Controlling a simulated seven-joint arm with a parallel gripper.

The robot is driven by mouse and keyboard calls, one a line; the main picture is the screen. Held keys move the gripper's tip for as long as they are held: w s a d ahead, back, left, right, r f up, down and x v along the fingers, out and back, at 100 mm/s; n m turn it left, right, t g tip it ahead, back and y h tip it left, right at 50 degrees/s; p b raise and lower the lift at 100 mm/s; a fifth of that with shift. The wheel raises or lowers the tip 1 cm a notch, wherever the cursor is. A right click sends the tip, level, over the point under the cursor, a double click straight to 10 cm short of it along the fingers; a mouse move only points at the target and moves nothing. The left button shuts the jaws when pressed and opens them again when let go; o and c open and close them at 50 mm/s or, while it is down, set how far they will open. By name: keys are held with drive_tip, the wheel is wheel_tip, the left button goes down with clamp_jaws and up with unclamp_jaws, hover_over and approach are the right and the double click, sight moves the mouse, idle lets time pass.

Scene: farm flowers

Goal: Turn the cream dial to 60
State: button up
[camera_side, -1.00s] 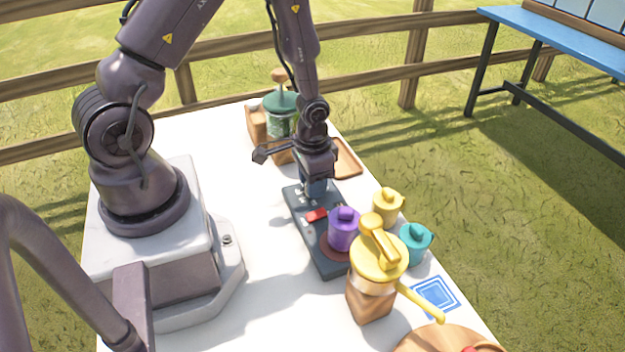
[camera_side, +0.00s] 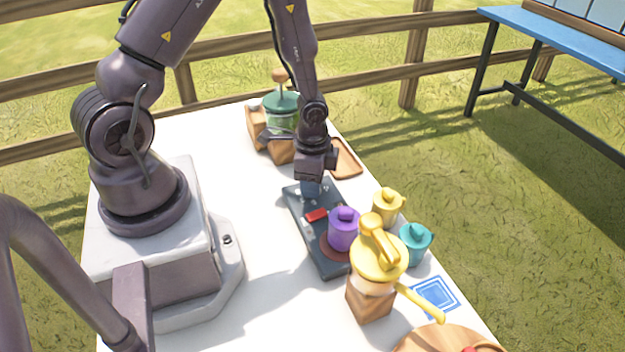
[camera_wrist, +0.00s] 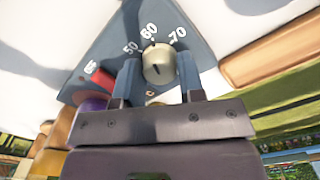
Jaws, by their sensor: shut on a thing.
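The cream dial (camera_wrist: 157,66) sits on a dark blue-grey panel (camera_wrist: 105,52), with white numbers 50, 60 and 70 around its far side in the wrist view. A short dark mark shows on the dial's top; I cannot tell for sure which number the dial is set to. My gripper (camera_wrist: 158,74) has one finger on each side of the dial and is shut on it. In the side view my gripper (camera_side: 312,188) points down at the far end of the panel (camera_side: 327,262) and hides the dial.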

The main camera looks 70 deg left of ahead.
idle(0.3)
drive_tip(key=o, duration=0.9)
drive_tip(key=shift+r, duration=0.1)
wheel_tip(320, 180, up, 13)
drive_tip(key=shift+f, duration=0.1)
